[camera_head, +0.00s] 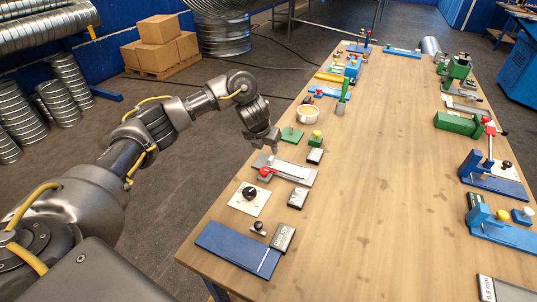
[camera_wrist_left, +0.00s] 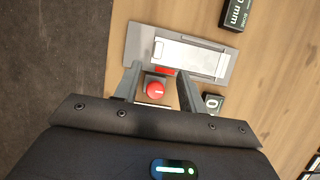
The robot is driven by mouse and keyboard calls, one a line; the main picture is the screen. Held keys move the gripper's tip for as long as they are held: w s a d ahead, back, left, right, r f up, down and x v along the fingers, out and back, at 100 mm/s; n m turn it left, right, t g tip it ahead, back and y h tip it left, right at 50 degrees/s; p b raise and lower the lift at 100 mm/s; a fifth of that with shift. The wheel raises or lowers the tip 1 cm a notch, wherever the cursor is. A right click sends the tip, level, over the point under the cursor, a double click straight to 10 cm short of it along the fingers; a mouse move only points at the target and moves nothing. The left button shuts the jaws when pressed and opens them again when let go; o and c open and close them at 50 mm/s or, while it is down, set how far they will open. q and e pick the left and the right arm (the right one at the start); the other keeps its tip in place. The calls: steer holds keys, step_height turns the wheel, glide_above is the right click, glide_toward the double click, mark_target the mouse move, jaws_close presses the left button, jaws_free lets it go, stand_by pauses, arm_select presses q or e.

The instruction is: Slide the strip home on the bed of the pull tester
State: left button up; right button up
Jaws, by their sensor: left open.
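The grey bed (camera_head: 300,175), which looks like the pull tester's, lies flat near the table's left edge in the head view. It also shows in the left wrist view (camera_wrist_left: 137,45). A pale metal strip (camera_wrist_left: 190,54) lies along the bed in the wrist view. A red part (camera_wrist_left: 165,71) touches the bed's near side, and a round red knob (camera_wrist_left: 155,90) sits just below it. My left gripper (camera_head: 272,150) is open above the bed's far left end in the head view. In the wrist view its fingers (camera_wrist_left: 158,76) stand either side of the knob. Contact cannot be told.
A white plate with a black knob (camera_head: 249,197), a black labelled block (camera_head: 298,198) and a blue plate (camera_head: 225,248) lie nearer.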

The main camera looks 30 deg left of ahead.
mark_target(270, 158)
arm_select(q)
steer(key=x, duration=0.2)
steer(key=shift+w+d+f+b, duration=0.1)
steer(key=shift+w+f+b, duration=0.05)
steer(key=shift+f+b, duration=0.25)
steer(key=x, duration=0.3)
steer(key=shift+a+f, duration=0.2)
steer(key=shift+a, duration=0.15)
steer(key=shift+w+f, duration=0.3)
steer(key=shift+f, duration=0.35)
steer(key=shift+w+d+f, duration=0.1)
steer(key=shift+w+f, duration=0.1)
steer(key=shift+f, duration=0.1)
arm_select(e)
steer(key=shift+w+d+f, duration=0.2)
steer(key=shift+w+d, duration=0.05)
steer(key=shift+w, duration=0.15)
steer(key=shift+w+d+f, duration=0.2)
steer(key=shift+w, duration=0.2)
arm_select(q)
steer(key=shift+c, duration=0.4)
